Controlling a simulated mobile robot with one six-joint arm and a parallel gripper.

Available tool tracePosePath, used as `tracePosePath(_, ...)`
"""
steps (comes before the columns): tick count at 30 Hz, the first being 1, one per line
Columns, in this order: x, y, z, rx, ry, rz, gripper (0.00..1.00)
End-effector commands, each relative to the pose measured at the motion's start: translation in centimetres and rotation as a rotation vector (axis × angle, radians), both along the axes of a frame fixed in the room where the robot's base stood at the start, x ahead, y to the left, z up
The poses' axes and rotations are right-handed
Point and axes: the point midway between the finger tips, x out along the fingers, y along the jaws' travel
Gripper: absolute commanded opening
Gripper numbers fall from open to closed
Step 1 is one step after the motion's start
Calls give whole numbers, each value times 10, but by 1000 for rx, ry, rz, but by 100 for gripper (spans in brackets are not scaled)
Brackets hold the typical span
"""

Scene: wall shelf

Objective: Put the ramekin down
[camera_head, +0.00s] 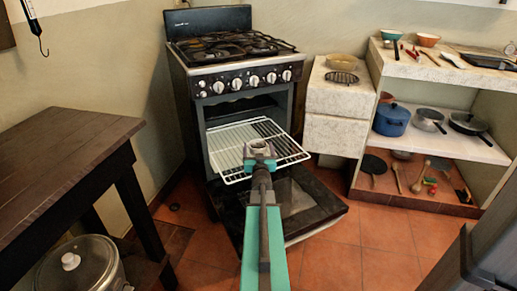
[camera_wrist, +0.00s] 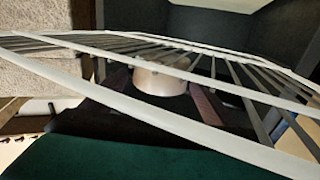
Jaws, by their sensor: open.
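The ramekin (camera_head: 259,146) is a small, pale round dish at the pulled-out white wire oven rack (camera_head: 232,134), near its middle. In the wrist view the ramekin (camera_wrist: 160,80) shows partly behind the rack's wires (camera_wrist: 105,92). My gripper (camera_head: 260,153) is at the ramekin over the rack in the head view. Its jaws are open, with a dark finger on either side of the dish in the wrist view. The wires hide part of the fingers and the dish, so I cannot tell whether they touch or exactly how the dish rests.
The black oven door (camera_head: 305,205) hangs open below the rack. Gas burners (camera_head: 232,46) are above. A stone shelf at right holds a blue pot (camera_head: 391,120) and pans (camera_head: 429,120). A dark wooden table (camera_head: 60,165) stands left, with a lidded pot (camera_head: 80,265) below.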

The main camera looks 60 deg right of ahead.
Motion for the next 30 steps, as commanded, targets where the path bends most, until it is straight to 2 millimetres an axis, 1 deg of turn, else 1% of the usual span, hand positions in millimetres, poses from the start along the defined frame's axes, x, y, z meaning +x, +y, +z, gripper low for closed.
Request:
tracePosePath(7, 0, 0, 5, 0, 0, 0, 80)
tracePosePath(11, -6, 8, 4, 0, 0, 0, 80)
tracePosePath(30, -42, 57, 4, 1, 1, 0, 80)
